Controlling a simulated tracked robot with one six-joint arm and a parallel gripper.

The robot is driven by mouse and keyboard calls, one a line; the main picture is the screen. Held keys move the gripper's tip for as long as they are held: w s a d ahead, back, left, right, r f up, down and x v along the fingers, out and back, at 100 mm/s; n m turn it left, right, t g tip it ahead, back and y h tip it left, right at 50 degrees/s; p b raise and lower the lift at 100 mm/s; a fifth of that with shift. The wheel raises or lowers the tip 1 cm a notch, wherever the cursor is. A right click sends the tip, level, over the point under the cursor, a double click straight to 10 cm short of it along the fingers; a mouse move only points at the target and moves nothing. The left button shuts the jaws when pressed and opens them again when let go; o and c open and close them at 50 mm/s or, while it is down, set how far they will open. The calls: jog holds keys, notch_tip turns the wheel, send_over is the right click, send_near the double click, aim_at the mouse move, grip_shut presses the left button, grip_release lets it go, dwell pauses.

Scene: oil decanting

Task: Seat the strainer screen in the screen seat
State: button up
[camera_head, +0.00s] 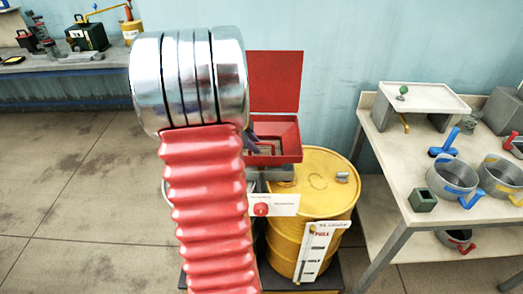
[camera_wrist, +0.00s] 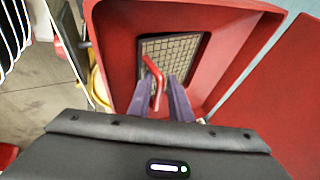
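The strainer screen (camera_wrist: 185,50), a pale mesh in a dark frame, lies at the bottom of the red open-lidded box in the wrist view. The box is the likely screen seat; its red wall (camera_wrist: 245,20) surrounds the screen. A bent red handle (camera_wrist: 158,84) rises from the screen. My gripper (camera_wrist: 161,80) reaches into the box with its two purple fingers on either side of the handle, and a gap shows beside it. In the head view the box (camera_head: 288,150) is partly hidden behind my arm. I cannot tell whether the screen sits fully flush.
The box's red lid (camera_head: 275,80) stands open. A yellow drum (camera_head: 325,185) stands below the box. A bench (camera_head: 60,75) with equipment stands at the back left. Open floor lies left.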

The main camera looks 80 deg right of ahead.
grip_shut()
jog(key=shift+r, duration=0.1)
dwell(0.5)
notch_tip(320, 180, up, 28)
dwell(0.5)
dwell(0.5)
